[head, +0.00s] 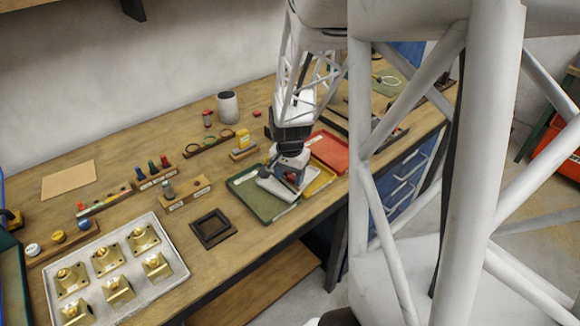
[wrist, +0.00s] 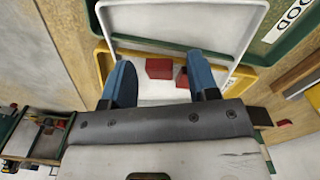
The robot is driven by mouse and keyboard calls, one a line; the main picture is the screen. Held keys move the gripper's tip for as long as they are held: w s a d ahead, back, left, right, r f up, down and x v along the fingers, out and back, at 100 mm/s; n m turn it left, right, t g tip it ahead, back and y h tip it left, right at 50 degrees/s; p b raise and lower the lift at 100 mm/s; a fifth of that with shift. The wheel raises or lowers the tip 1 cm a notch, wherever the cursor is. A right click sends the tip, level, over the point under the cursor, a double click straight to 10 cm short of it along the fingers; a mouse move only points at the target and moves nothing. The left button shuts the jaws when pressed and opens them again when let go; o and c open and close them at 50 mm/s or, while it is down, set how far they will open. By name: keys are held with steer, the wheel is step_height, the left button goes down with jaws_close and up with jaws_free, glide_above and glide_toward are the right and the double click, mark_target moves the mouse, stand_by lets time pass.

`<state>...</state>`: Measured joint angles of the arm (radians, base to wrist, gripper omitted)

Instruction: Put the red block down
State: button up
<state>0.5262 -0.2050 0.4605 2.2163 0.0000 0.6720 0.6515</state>
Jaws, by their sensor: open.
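My gripper (wrist: 160,61) is open, with its two blue fingers apart. A red block (wrist: 159,69) shows between the fingers in the wrist view, clear of both as far as I can see. A second small red piece (wrist: 182,79) lies beside it, near the right finger. My wrist hides much of the trays there.
A red tray (head: 333,152) lies behind the yellow one. A dark square frame (head: 213,228) and a pale tray of brass parts (head: 178,262) are to the left.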

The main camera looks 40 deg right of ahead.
mark_target(290, 180)
step_height(290, 180, up, 12)
stand_by(0.6)
stand_by(0.5)
steer(key=s+a+r+n+t, duration=0.1)
steer(key=s+a+r+n, duration=0.2)
steer(key=a, duration=0.5)
steer(key=s+a+r+n, duration=0.2)
steer(key=s+a+n, duration=0.3)
steer(key=a, duration=0.3)
steer(key=s+a+r+n+t, duration=0.1)
steer(key=s+a+r+n, duration=0.2)
steer(key=a, duration=0.5)
steer(key=shift+s+r+n+t, duration=0.3)
steer(key=shift+s+n, duration=0.6)
steer(key=shift+n, duration=0.3)
